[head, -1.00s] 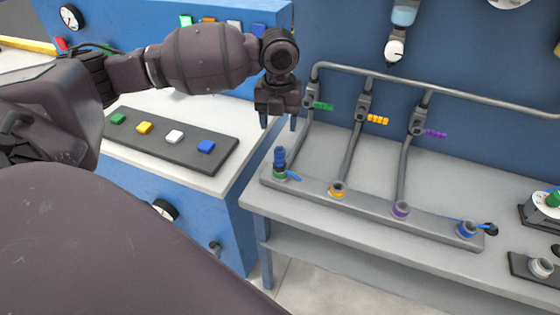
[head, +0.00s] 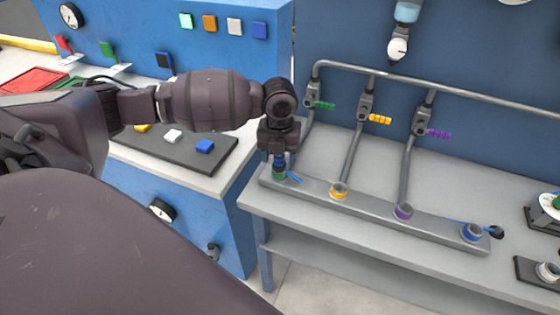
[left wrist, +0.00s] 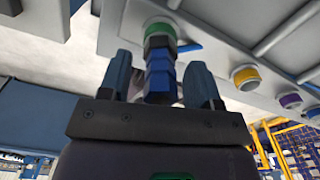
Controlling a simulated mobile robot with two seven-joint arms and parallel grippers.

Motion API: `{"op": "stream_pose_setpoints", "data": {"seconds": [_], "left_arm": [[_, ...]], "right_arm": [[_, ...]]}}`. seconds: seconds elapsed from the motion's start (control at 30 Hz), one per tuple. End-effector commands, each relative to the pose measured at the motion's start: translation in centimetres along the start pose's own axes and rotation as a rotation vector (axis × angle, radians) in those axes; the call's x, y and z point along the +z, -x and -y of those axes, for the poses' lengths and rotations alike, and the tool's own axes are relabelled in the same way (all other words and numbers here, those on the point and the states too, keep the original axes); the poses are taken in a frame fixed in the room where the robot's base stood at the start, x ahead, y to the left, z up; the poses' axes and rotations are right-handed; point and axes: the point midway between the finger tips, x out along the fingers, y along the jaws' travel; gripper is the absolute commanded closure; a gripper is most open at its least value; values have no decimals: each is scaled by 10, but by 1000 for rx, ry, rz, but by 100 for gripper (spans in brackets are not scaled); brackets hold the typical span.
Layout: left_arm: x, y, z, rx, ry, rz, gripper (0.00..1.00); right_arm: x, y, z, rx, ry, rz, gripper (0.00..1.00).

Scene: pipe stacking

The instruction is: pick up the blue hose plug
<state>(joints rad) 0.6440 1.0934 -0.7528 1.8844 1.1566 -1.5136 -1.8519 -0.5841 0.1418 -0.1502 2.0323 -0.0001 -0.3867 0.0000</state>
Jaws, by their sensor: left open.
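The blue hose plug (left wrist: 160,78) stands in the green-ringed socket (left wrist: 159,33) at the left end of the grey pipe rail. In the head view the plug is mostly hidden behind my left gripper (head: 280,156), and the green ring (head: 279,175) shows just below it. In the left wrist view my left gripper (left wrist: 160,80) is open, with one finger on each side of the plug. Whether the fingers touch it cannot be told. My right gripper is not in view.
Orange (head: 339,191), purple (head: 403,212) and blue (head: 472,232) ringed sockets continue along the rail to the right. Grey pipes with coloured valve handles rise behind. A dark panel with coloured buttons (head: 205,146) lies on the left counter.

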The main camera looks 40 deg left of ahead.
Motion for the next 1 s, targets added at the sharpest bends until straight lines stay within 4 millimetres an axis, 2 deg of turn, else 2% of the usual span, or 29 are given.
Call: {"op": "stream_pose_setpoints", "data": {"seconds": [0.23,0.6,1.0], "left_arm": [[0,-1,0,-1,0,1,44],[0,-1,0,-1,0,1,100],[1,4,0,-2,0,4,100]], "right_arm": [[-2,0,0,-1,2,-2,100],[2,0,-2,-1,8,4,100],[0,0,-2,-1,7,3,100]]}}
